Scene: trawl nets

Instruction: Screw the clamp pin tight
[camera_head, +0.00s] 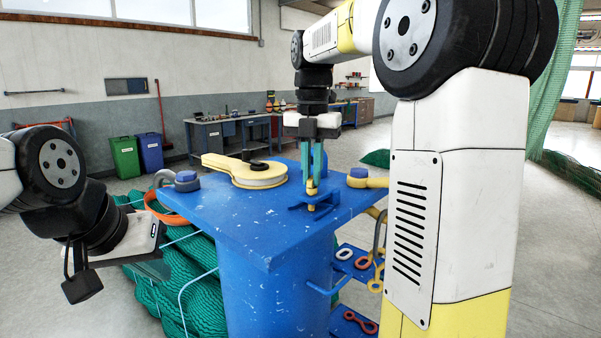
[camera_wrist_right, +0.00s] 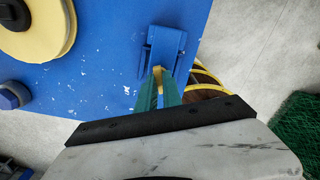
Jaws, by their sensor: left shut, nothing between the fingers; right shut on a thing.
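The clamp pin (camera_head: 311,188) is a small yellow piece at the blue clamp bracket (camera_head: 322,198) on the right part of the blue table top. My right gripper (camera_head: 313,176) points straight down over the bracket, its teal fingers shut on the pin. In the right wrist view the yellow pin (camera_wrist_right: 157,74) shows between the fingers (camera_wrist_right: 160,90), beside the blue bracket (camera_wrist_right: 163,48). The pin's thread and how deep it sits are hidden. My left gripper (camera_head: 82,285) is shut and empty at the far left, away from the table.
A yellow reel-shaped part (camera_head: 250,172) lies on the blue table top (camera_head: 250,220). Blue-capped shackles stand at its left and right corners. Green netting (camera_head: 195,285) lies below on the left. Hooks and links sit on lower blue shelves (camera_head: 350,262). Bins and workbenches stand far behind.

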